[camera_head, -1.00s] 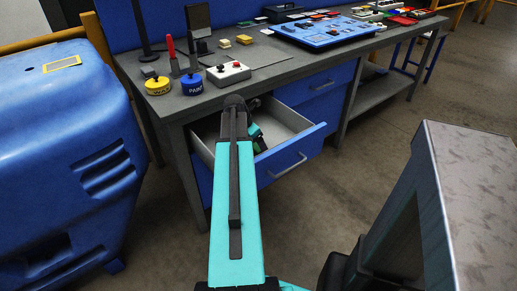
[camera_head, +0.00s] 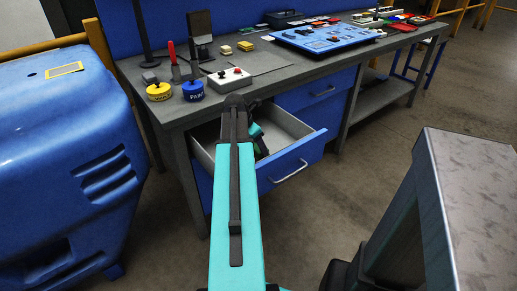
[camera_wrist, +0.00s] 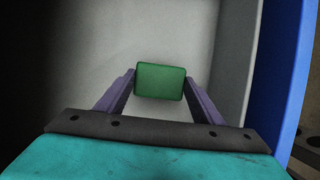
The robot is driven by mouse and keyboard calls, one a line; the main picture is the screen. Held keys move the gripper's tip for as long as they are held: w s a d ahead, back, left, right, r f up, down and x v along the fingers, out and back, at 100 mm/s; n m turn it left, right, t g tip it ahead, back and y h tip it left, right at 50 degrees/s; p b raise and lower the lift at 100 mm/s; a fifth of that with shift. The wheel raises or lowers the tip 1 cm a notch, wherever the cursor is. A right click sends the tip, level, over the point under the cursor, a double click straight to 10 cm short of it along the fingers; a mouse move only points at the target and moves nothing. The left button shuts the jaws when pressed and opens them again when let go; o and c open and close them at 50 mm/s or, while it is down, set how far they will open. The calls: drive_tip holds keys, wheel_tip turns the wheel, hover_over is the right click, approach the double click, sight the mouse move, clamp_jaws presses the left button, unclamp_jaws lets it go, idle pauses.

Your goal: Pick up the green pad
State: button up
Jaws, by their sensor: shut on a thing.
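The green pad (camera_wrist: 160,81) is a small rounded block in the wrist view. It sits between the two purple-grey fingers of my gripper (camera_wrist: 159,88), which are shut on its left and right sides. Behind the pad is the pale inside of the open drawer (camera_wrist: 200,35). I cannot tell whether the pad touches the drawer floor. In the head view my arm reaches into the drawer (camera_head: 291,128), and my gripper (camera_head: 258,137) is mostly hidden behind the arm. The pad cannot be made out there.
The blue drawer front (camera_head: 291,163) stands out below the grey workbench (camera_head: 285,70). On the bench are a yellow tin (camera_head: 158,92), a blue tin (camera_head: 193,91), a white button box (camera_head: 229,80) and a blue panel (camera_head: 325,36). A large blue casing (camera_head: 65,150) stands at left.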

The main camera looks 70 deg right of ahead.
sight(257, 147)
drive_tip(key=shift+r, duration=3.55)
